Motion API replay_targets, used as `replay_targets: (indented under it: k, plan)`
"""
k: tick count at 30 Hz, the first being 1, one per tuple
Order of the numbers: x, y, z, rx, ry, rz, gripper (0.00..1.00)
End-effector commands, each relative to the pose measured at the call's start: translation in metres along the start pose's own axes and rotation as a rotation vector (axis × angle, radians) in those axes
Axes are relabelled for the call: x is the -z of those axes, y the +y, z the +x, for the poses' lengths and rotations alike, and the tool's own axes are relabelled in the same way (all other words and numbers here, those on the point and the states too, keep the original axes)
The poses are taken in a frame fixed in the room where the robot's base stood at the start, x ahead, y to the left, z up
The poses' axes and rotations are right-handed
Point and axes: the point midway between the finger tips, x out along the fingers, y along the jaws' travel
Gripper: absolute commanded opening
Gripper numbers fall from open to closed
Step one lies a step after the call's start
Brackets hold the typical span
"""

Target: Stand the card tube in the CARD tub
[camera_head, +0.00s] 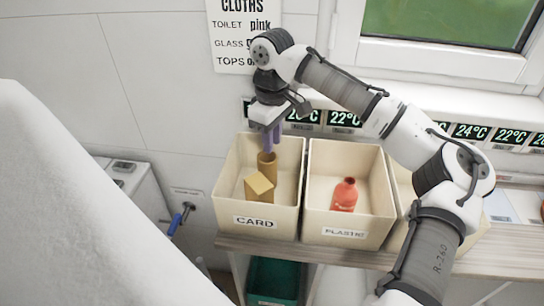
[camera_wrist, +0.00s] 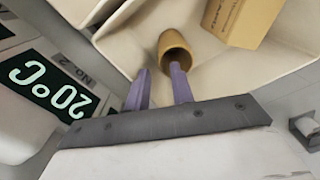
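The card tube (camera_head: 267,167) is a brown open-topped cylinder inside the CARD tub (camera_head: 229,207). It looks upright, behind a small cardboard box, which hides its lower part in the head view. My gripper (camera_head: 271,146) points down into the tub, with its purple fingers just above or at the tube's top. In the wrist view my gripper (camera_wrist: 158,70) has its fingers apart with nothing between them. The right fingertip overlaps the mouth of the tube (camera_wrist: 175,45); I cannot tell whether it touches.
The small cardboard box (camera_head: 259,188) stands in the CARD tub, in front of the tube. The PLASTIC tub (camera_head: 325,226) to the right holds a red bottle (camera_head: 345,194). Temperature displays (camera_head: 342,118) line the wall behind. A green crate (camera_head: 271,281) sits below.

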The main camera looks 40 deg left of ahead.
Motion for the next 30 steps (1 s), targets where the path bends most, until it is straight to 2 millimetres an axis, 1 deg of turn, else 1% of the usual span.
replay_targets:
  k: [3, 6, 10, 14, 30]
  plan:
    - [0.001, 0.0, -0.023, -0.001, 0.002, -0.001, 0.24]
    - [0.001, 0.0, -0.038, 0.0, 0.002, -0.002, 0.24]
    - [0.0, 0.0, -0.05, 0.0, 0.0, -0.002, 0.24]
    - [0.0, 0.0, -0.054, 0.0, 0.0, -0.001, 0.24]
    - [0.0, 0.0, -0.053, 0.0, 0.0, -0.002, 0.24]
